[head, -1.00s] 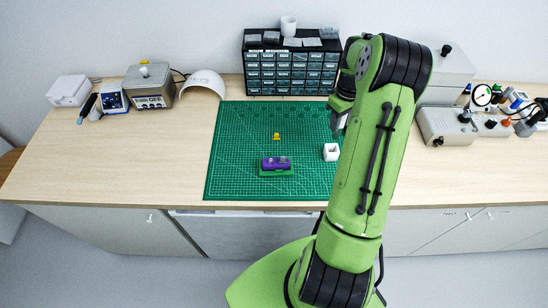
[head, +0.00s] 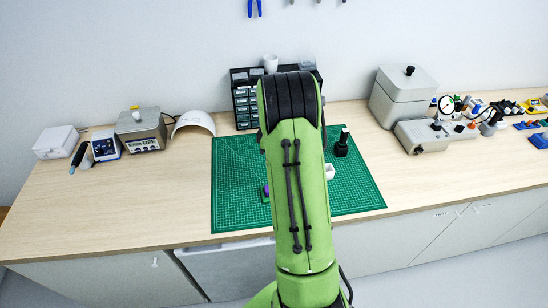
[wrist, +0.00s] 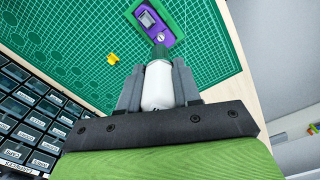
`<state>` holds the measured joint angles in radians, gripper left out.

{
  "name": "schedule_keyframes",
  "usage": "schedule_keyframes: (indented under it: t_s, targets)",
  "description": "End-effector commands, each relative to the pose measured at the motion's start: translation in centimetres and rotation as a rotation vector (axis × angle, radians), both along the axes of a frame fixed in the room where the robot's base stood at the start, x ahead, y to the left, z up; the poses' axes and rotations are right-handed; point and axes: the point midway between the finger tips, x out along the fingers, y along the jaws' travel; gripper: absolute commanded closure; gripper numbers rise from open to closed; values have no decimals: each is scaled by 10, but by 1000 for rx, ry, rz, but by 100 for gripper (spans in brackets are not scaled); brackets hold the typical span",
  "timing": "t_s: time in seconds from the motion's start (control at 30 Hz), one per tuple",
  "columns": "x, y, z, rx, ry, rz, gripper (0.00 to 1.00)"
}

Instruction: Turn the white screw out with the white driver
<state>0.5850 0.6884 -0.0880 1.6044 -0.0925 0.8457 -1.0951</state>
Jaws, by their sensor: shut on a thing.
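My gripper (wrist: 157,78) is shut on the white driver (wrist: 158,92) in the wrist view, one grey finger on each side of its white handle. The driver's dark green end points toward the purple earpiece (wrist: 172,40). The earpiece lies in a green holder on the mat, with a grey part on top. A small pale round spot (wrist: 160,37) on its near end may be the white screw. I cannot tell whether the driver touches it. In the head view my arm hides the gripper, the driver and most of the earpiece; only a purple edge (head: 266,190) shows.
A yellow piece (wrist: 113,59) lies on the green cutting mat (head: 235,205). A white block (head: 329,171) and a dark upright object (head: 341,145) stand on the mat's right. A drawer cabinet (head: 243,105) stands at the back.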

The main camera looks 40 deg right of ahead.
Motion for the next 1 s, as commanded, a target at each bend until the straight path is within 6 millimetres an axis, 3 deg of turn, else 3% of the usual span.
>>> schedule_keyframes:
  t_s: [0.23, 0.8, 0.87, 1.0]
  targets:
    - [0, 0, 0, 0, 0, -85, 100]
    - [0, 0, 0, 1, 2, -1220, 100]
    - [0, 0, -1, 2, 2, -1323, 100]
    - [0, 0, -20, 1, 3, -1307, 100]
